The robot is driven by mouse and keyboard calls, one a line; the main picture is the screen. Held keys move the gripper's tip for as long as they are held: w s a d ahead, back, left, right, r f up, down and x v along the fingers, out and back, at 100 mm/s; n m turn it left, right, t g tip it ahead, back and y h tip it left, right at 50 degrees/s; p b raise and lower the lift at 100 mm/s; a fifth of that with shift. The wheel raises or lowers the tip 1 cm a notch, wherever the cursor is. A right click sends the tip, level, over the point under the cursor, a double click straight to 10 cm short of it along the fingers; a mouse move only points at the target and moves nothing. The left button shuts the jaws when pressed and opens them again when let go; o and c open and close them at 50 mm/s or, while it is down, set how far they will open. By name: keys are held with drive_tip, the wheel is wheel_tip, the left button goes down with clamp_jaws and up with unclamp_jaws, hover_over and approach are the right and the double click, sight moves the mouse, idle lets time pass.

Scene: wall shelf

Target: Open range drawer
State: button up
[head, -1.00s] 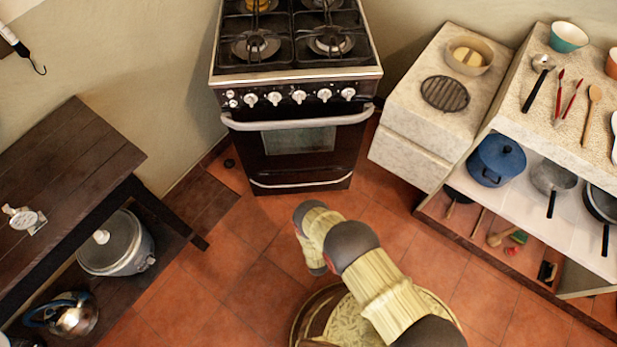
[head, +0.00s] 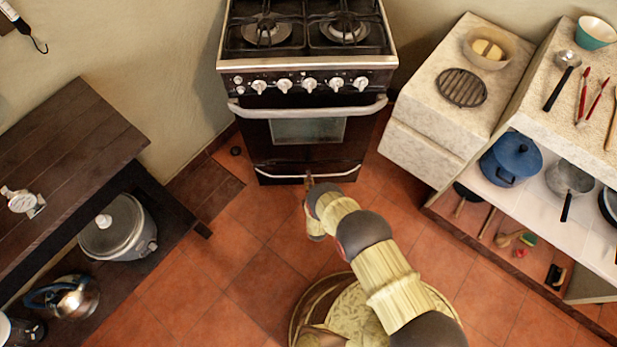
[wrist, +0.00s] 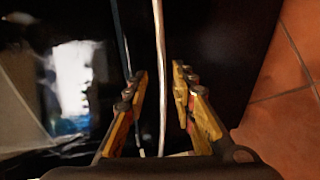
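The range (head: 305,92) stands against the back wall in the head view. Its drawer (head: 275,181) is the dark low front at the bottom and looks shut. The drawer's thin pale handle (head: 280,176) runs across it. My gripper (head: 309,181) is at the middle of this handle, small and partly hidden by my wrist. In the wrist view my gripper (wrist: 160,75) is open, one finger on each side of the handle (wrist: 159,40). The handle passes between the fingers with gaps at both sides; I cannot tell whether the fingers touch it.
The oven door handle (head: 307,112) is above. A dark wooden bench (head: 65,150) with a rice cooker (head: 118,228) stands at the left. A stone counter (head: 430,105) and shelf with pots are at the right. The tiled floor (head: 225,280) before the range is clear.

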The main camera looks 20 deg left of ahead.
drive_tip(key=shift+x, duration=0.85)
drive_tip(key=c, duration=0.3)
clamp_jaws()
drive_tip(key=shift+d, duration=0.1)
